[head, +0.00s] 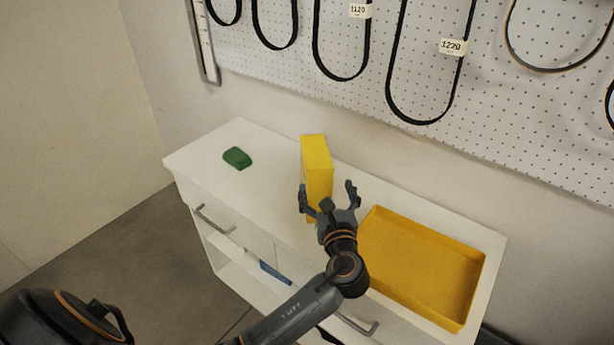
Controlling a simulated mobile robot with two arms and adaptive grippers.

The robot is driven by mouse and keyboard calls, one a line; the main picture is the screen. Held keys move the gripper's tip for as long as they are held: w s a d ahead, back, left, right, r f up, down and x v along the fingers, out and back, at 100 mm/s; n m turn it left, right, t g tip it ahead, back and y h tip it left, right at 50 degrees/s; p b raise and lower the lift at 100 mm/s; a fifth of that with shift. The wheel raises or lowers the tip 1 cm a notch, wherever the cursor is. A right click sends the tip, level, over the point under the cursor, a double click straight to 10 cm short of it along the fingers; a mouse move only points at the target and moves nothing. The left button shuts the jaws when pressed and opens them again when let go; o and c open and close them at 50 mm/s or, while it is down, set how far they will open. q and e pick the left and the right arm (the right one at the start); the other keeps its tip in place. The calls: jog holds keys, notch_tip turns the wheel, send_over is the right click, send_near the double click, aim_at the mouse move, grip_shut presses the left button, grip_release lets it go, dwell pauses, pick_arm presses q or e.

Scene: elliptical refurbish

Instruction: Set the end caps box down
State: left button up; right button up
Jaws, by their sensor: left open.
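A tall yellow box (316,158), which I take for the end caps box, stands upright on the white cabinet top (270,185) near its middle. My left gripper (328,190) is open at the near side of the box. Its left finger overlaps the box's left edge in the picture, and its right finger stands clear to the right of the box. I cannot tell whether a finger touches the box. The gripper hides the lower part of the box. My right gripper is not in view.
A shallow yellow tray (472,290) sits on the cabinet's right part, close to my left gripper. A green object (237,158) lies at the left. Free top lies between it and the box. A pegboard (290,75) with hanging black belts is behind. Drawer handles (213,219) stick out in front.

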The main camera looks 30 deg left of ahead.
aim_at(322, 176)
pick_arm(q)
jog(key=x, duration=0.4)
jog(key=shift+w+a, duration=0.1)
jog(key=shift+w, duration=0.05)
jog(key=shift+w+a+p, duration=0.3)
jog(key=shift+a+p, duration=0.05)
jog(key=p+x, duration=0.1)
jog(key=x, duration=0.3)
jog(key=shift+w+a, duration=0.15)
jog(key=shift+a, duration=0.3)
jog(key=shift+d, duration=0.1)
jog(key=shift+c, duration=1.2)
jog(key=c, duration=1.5)
grip_shut()
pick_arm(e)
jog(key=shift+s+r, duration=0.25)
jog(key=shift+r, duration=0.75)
pick_arm(q)
jog(key=shift+r, duration=0.15)
